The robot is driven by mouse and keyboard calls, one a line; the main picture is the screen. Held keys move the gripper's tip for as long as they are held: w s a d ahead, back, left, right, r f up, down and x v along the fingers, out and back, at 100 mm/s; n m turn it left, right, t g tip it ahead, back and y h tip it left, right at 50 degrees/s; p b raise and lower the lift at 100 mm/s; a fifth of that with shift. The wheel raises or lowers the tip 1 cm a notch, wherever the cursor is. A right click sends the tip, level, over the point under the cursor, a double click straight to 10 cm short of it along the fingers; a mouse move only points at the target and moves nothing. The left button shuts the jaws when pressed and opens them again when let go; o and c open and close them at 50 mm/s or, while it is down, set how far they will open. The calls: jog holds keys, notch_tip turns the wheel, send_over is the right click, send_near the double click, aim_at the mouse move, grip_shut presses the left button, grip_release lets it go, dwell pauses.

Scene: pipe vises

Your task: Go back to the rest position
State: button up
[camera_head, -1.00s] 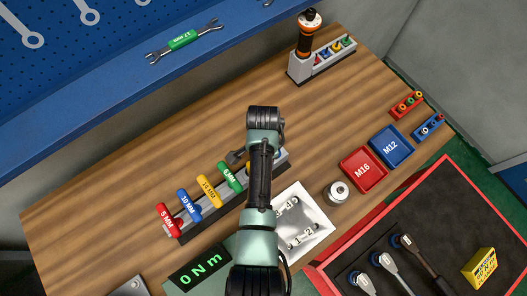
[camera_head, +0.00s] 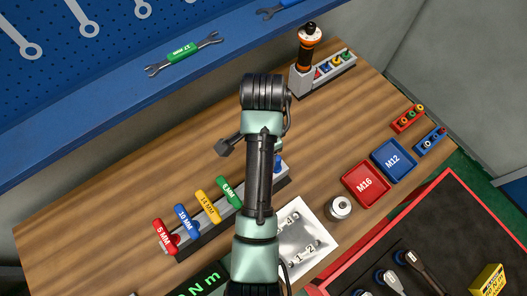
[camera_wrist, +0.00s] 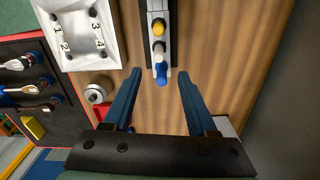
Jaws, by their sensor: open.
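In the wrist view, my gripper (camera_wrist: 160,73) is open, its two blue fingers wide apart with nothing held between them. The end of a grey rack (camera_wrist: 159,40) with yellow, white and blue pieces shows ahead of and between the fingertips; I see no contact. In the head view, my arm reaches up over the middle of the wooden bench (camera_head: 130,195), and the fingers are not clearly seen there. The arm covers part of the rack (camera_head: 210,217), which holds red, blue, yellow and green handled tools.
A metal plate with numbered holes (camera_head: 305,245), a round metal part (camera_head: 338,207), a red M16 tray (camera_head: 366,184) and a blue M12 tray (camera_head: 393,160) lie right of my arm. An orange-handled driver (camera_head: 308,50) stands in a holder behind. A blue shelf (camera_head: 110,105) edges the back.

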jog(key=shift+r, duration=0.25)
dwell(0.3)
jog(key=w+r+n+t+b, duration=0.25)
jog(key=w+r+t, duration=0.55)
jog(key=w+r, duration=0.4)
notch_tip(320, 180, up, 19)
jog(key=w+n+t, duration=0.3)
jog(key=n+t, duration=0.1)
jog(key=t, duration=0.4)
jog(key=s+r+n+t+b, duration=0.1)
jog(key=s+r+n+t, duration=0.1)
jog(key=s+r, duration=0.3)
jog(key=s+r+n+t, duration=0.2)
jog(key=s+r+t, duration=0.3)
jog(key=r, duration=0.7)
jog(key=s+r+n+t+b, duration=0.1)
jog(key=s+r+n+t, duration=0.1)
jog(key=s+r+t, duration=0.2)
notch_tip(320, 180, up, 5)
jog(key=s, duration=0.2)
jog(key=shift+s+b, duration=0.35)
jog(key=shift+s, duration=0.05)
